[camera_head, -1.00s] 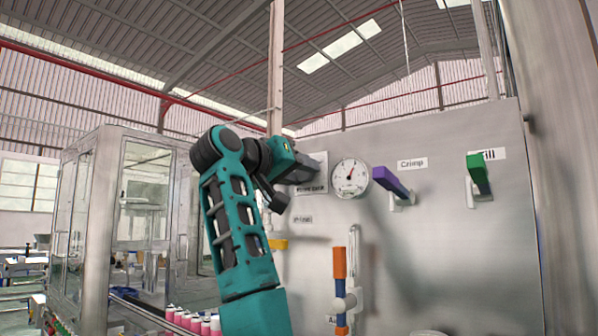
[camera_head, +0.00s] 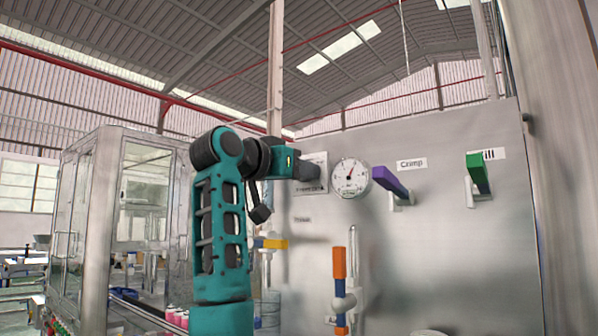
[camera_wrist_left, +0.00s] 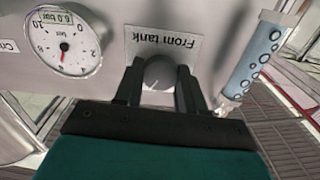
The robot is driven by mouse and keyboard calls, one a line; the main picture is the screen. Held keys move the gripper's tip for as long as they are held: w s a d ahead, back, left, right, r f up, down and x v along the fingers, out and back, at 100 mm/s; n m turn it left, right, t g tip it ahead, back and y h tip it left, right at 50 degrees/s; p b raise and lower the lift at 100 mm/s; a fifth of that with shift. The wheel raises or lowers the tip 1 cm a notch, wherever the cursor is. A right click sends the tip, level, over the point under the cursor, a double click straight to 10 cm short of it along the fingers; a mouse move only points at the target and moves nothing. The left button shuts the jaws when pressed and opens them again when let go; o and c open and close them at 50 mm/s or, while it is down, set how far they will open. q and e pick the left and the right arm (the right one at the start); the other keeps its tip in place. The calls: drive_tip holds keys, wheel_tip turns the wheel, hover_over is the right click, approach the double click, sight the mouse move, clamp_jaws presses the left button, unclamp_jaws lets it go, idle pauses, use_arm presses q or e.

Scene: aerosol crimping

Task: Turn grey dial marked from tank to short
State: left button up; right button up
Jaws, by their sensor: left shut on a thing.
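The grey dial (camera_wrist_left: 160,73) sits on the panel below the "From tank" label (camera_wrist_left: 163,44) in the left wrist view, where the picture is turned over. A short white mark shows on its lower part. My left gripper (camera_wrist_left: 158,88) has one dark finger on each side of the dial and is shut on it. In the head view my left gripper (camera_head: 305,170) reaches the panel at the label plate, and its fingers hide most of the dial. My right gripper is in neither view.
A round gauge (camera_head: 350,177) is close beside the dial. Purple (camera_head: 389,181) and green (camera_head: 478,174) handles stick out further right. An orange-and-blue lever (camera_head: 340,280) and a yellow handle (camera_head: 275,244) are below. A bubbly tube (camera_wrist_left: 252,62) shows in the wrist view.

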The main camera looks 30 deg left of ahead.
use_arm(q)
drive_tip(key=shift+m, duration=1.5)
drive_tip(key=o, duration=1.1)
drive_tip(key=shift+c, duration=0.2)
drive_tip(key=shift+s, duration=0.1)
drive_tip(key=s+a+b, duration=0.1)
drive_tip(key=s+b, duration=0.2)
drive_tip(key=s, duration=0.9)
drive_tip(key=shift+s, duration=0.4)
drive_tip(key=shift+w, duration=0.1)
